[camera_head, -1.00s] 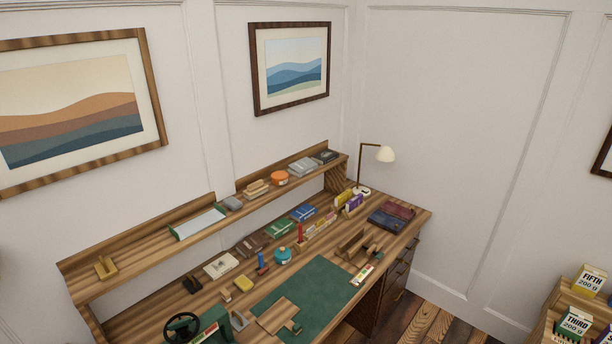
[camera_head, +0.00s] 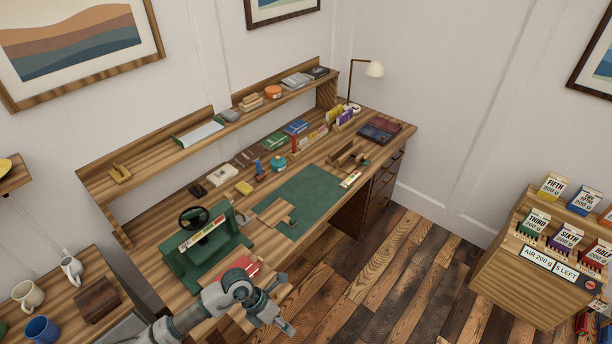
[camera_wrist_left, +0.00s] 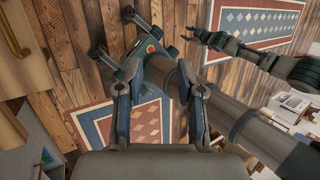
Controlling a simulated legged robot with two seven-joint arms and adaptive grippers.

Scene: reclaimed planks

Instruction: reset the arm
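My left arm comes in at the bottom of the head view. Its gripper (camera_head: 286,304) hangs in front of the desk's front edge with its fingers apart. In the left wrist view the same gripper (camera_wrist_left: 163,88) has its two fingers spread with nothing held between them. Parts of my own body show behind them. My other arm is at the upper right of the left wrist view, and its gripper (camera_wrist_left: 195,33) is small there. I cannot tell how far its fingers are apart. It is not in the head view.
The wooden desk (camera_head: 150,236) carries a green stand (camera_head: 190,262), a green mat (camera_head: 312,192) and a red object (camera_head: 240,268) close to my left arm. A small table with mugs (camera_head: 28,294) is at the left. A wooden display (camera_head: 510,283) stands at the right. The floor (camera_head: 400,262) between is clear.

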